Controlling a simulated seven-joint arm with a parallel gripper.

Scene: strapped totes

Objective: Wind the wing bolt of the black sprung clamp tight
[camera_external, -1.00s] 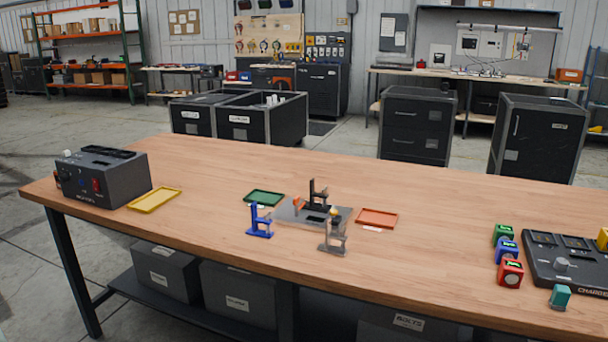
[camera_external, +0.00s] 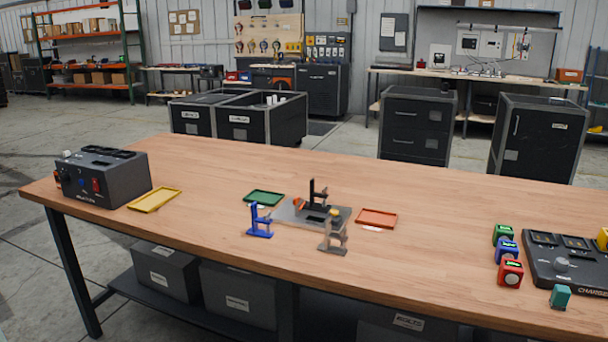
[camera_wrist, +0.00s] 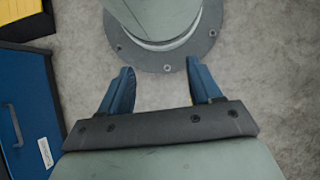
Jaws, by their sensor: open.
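A black clamp (camera_external: 317,191) stands upright at the back of a grey plate (camera_external: 288,214) in the middle of the wooden table. Its wing bolt is too small to make out clearly. A blue clamp (camera_external: 258,222) stands left of the plate's front, and a grey clamp (camera_external: 333,236) stands at the plate's front right. My gripper (camera_wrist: 160,68) shows only in the wrist view. Its two blue fingers are wide apart with nothing between them, over grey floor beside a round bolted base. No clamp shows in the wrist view.
A green tray (camera_external: 264,191), an orange tray (camera_external: 359,211) and a yellow tray (camera_external: 137,208) lie on the table. A dark box (camera_external: 116,184) stands at the left end. Small coloured blocks and a charger (camera_external: 566,279) are at the right. The table between is clear.

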